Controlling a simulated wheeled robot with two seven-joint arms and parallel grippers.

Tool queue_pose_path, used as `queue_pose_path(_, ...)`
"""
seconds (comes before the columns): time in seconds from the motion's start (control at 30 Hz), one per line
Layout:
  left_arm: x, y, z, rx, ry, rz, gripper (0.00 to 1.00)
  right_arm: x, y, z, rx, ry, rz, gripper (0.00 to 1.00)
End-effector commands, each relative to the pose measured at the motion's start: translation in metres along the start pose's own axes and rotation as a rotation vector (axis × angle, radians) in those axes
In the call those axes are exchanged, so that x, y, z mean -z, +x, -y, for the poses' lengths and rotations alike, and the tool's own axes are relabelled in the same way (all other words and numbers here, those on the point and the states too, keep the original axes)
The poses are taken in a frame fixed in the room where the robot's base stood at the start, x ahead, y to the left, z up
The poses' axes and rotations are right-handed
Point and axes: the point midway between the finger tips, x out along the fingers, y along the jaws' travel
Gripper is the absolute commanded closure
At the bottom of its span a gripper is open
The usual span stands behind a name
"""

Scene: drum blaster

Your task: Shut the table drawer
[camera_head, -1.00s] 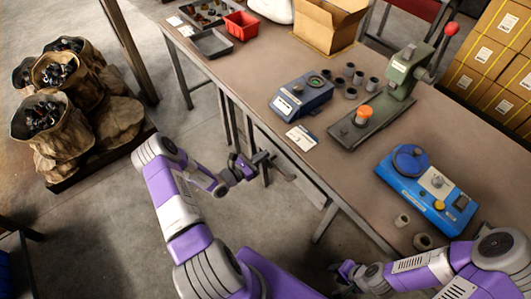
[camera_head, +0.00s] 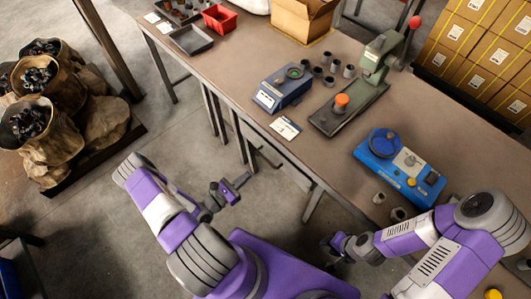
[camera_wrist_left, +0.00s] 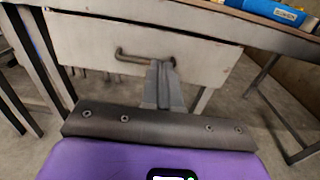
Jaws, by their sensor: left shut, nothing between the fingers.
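In the left wrist view, the pale grey table drawer (camera_wrist_left: 95,42) shows its scuffed front under the tabletop, with a dark bar handle (camera_wrist_left: 131,57) across it. My left gripper (camera_wrist_left: 160,65) is shut and empty, its fingertips overlapping the right part of the handle in the picture. I cannot tell whether they touch it or how far the drawer is out. In the head view, my left gripper (camera_head: 238,188) is low, in front of the table's near side. My right gripper (camera_head: 335,245) is near the table's front edge at lower right; its jaws are too small to judge.
The workbench (camera_head: 220,70) carries a blue-grey device (camera_head: 282,88), a green press (camera_head: 375,65), a blue device (camera_head: 400,165) and a red bin (camera_head: 218,18). Table legs stand close to my left gripper. Sacks (camera_head: 45,115) stand far left; floor between is clear.

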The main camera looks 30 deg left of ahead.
Motion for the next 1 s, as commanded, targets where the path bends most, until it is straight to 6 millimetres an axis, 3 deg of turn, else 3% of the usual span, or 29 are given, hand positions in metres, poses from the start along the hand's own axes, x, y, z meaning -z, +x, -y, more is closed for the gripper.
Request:
queue_pose_path(0.27,0.002,0.027,0.009,0.003,0.002,0.001,1.00,0.000,0.001,0.000,0.000,0.000,0.001,0.62)
queue_pose_path(0.7,0.002,0.116,0.008,0.001,0.003,0.001,1.00,0.000,0.014,-0.005,0.000,0.000,0.001,0.62)
queue_pose_path(1.0,0.001,0.140,0.008,0.000,0.002,-0.001,1.00,0.001,0.018,-0.007,0.000,0.000,0.001,0.62)
